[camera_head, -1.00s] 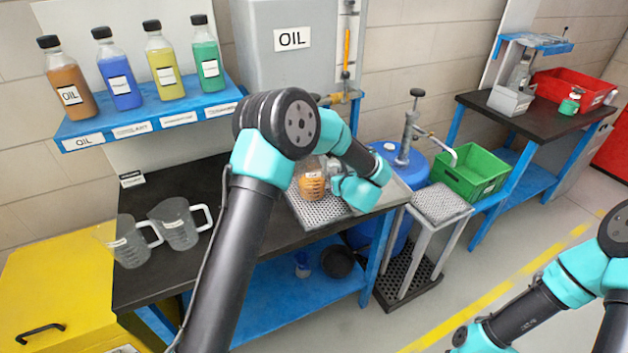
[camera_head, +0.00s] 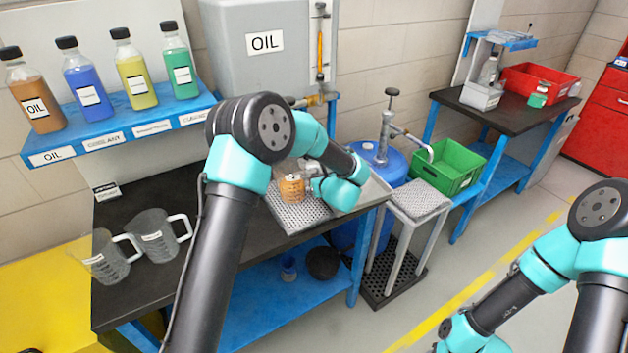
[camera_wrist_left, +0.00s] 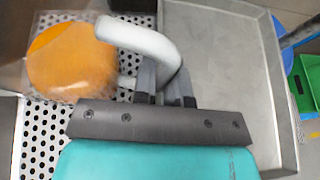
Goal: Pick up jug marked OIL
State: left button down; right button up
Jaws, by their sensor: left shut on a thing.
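A clear jug with orange liquid (camera_head: 292,188) stands at the perforated drip tray (camera_head: 298,216) under the grey OIL tank. Its small label is too small to read for sure. In the left wrist view the orange liquid (camera_wrist_left: 70,62) and the jug's pale handle (camera_wrist_left: 140,42) show over the perforated plate. My left gripper (camera_wrist_left: 165,85) is shut on the handle, right of the jug body. In the head view my wrist partly hides this grip. I cannot tell whether the jug touches the tray. My right arm shows at lower right, its gripper out of frame.
Two empty clear jugs (camera_head: 158,236) stand on the dark bench at left. A shelf (camera_head: 120,133) above holds several labelled bottles. The grey OIL tank (camera_head: 262,75) and its tap overhang the tray. A blue drum with pump (camera_head: 385,160) and green crate (camera_head: 455,168) stand right.

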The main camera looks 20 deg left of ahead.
aim_at(319, 171)
pick_arm(q)
jog(key=shift+r, duration=0.2)
jog(key=shift+r, duration=1.55)
jog(key=s+d+r, duration=0.1)
jog(key=s+d, duration=0.3)
jog(key=s, duration=1.1)
jog(key=shift+s+d+r, duration=0.15)
jog(key=shift+d+r, duration=0.05)
